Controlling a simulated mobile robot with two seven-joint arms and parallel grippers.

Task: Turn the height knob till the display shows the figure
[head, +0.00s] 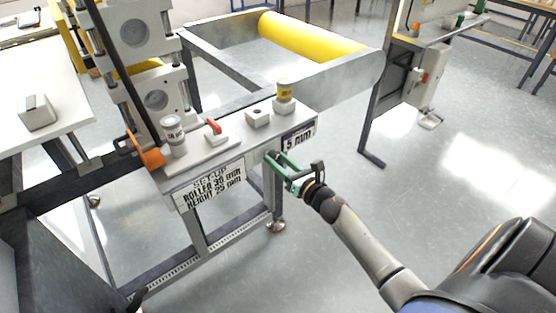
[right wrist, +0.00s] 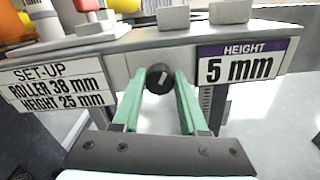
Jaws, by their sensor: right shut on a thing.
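The height knob (right wrist: 159,77) is a small black round knob with a white mark, on the front face of the machine's control shelf. My right gripper (right wrist: 160,85) has its green fingers on either side of the knob and is shut on it; in the head view the right gripper (head: 280,160) hides the knob. The height display (right wrist: 242,65), right of the knob, reads 5 mm. The set-up card (right wrist: 58,88), left of the knob, reads roller 38 mm and height 25 mm. My left gripper is not in view.
On the shelf (head: 200,165) stand a grey cylinder (head: 173,135), a red-handled switch (head: 214,127), a grey block (head: 258,117) and a yellow-topped cylinder (head: 285,95). A yellow roller (head: 310,38) lies behind. The floor right of the machine is clear.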

